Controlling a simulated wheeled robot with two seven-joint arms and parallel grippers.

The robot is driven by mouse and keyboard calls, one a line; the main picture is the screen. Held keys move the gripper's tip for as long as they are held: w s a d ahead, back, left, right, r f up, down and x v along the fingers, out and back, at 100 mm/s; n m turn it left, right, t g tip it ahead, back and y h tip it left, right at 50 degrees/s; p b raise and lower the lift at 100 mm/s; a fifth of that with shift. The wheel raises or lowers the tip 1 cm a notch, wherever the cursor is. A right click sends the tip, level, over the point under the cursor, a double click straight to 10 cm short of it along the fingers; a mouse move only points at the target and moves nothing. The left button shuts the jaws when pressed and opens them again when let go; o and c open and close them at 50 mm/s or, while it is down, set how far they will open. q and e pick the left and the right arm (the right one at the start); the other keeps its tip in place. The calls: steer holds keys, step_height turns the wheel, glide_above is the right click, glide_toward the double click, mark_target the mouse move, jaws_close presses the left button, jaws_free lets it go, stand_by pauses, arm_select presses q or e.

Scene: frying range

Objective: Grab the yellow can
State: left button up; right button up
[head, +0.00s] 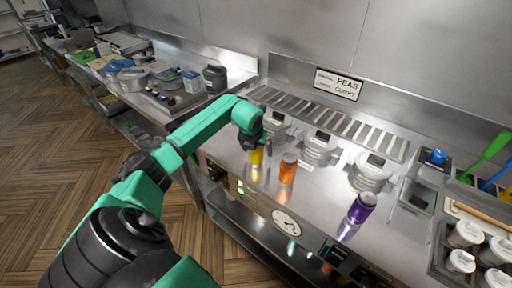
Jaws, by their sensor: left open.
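The yellow can (256,156) stands on the front part of the steel range top, left of the orange can. My left gripper (254,146) is at the top of the yellow can and hides its upper part. The gripper is open; I cannot tell whether its fingers are around the can or only above it. My right gripper is not in view.
An orange can (288,169) stands close to the right of the yellow can. A purple can (362,208) stands farther right. Several lidded grey pots (319,147) are set behind them. A sign (338,84) leans at the back wall.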

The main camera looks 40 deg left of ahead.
arm_select(q)
steer(key=shift+w+f, duration=0.1)
steer(key=shift+c, duration=0.9)
jaws_close()
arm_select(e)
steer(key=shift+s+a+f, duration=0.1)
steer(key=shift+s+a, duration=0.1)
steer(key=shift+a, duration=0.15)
